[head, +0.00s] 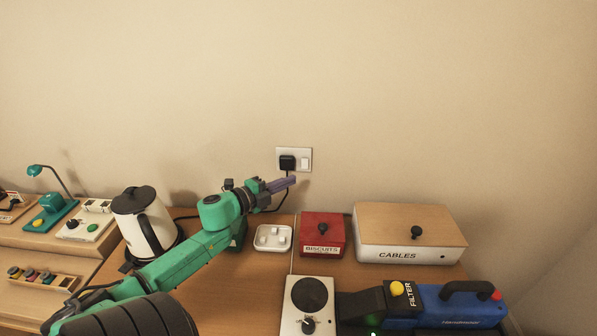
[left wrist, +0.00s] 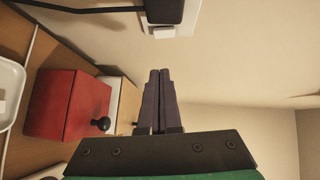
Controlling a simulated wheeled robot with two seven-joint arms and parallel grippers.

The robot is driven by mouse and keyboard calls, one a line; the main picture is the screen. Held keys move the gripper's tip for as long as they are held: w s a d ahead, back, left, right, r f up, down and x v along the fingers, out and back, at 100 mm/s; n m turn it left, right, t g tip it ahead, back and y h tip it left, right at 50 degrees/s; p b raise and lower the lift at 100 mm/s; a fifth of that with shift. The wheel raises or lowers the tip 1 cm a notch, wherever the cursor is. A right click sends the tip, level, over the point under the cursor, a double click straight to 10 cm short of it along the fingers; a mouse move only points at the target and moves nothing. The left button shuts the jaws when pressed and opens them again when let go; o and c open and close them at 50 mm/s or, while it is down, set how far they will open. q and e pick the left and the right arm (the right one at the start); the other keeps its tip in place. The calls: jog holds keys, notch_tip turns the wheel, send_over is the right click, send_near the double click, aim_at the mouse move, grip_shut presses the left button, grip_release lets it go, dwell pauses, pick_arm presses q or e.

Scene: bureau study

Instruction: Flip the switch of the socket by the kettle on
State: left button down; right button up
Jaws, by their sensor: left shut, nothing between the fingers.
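The white socket plate (head: 279,152) is on the wall, with a black plug (head: 287,163) in its left part and a white rocker switch (head: 305,163) on its right. The white and black kettle (head: 128,204) stands on the desk at the left, partly behind my arm. My left gripper (head: 293,180) is shut and empty, its purple fingers just below the socket in the head view. In the left wrist view the shut fingers (left wrist: 159,72) point toward the switch (left wrist: 164,32) and the plug (left wrist: 163,10), with a visible gap. I cannot tell whether the switch is on. My right gripper is not in view.
A white tray (head: 262,239), a red biscuits box (head: 323,226) and a cables box (head: 409,252) stand along the wall. A white unit with a dial (head: 310,300) and a blue filter machine (head: 450,307) are in front. A black cord runs from the plug. The wall above is bare.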

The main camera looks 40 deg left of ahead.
aim_at(305, 164)
pick_arm(q)
jog(key=w+a, duration=0.1)
jog(key=w, duration=0.6)
jog(key=shift+a+f, duration=0.35)
jog(key=shift+f, duration=0.05)
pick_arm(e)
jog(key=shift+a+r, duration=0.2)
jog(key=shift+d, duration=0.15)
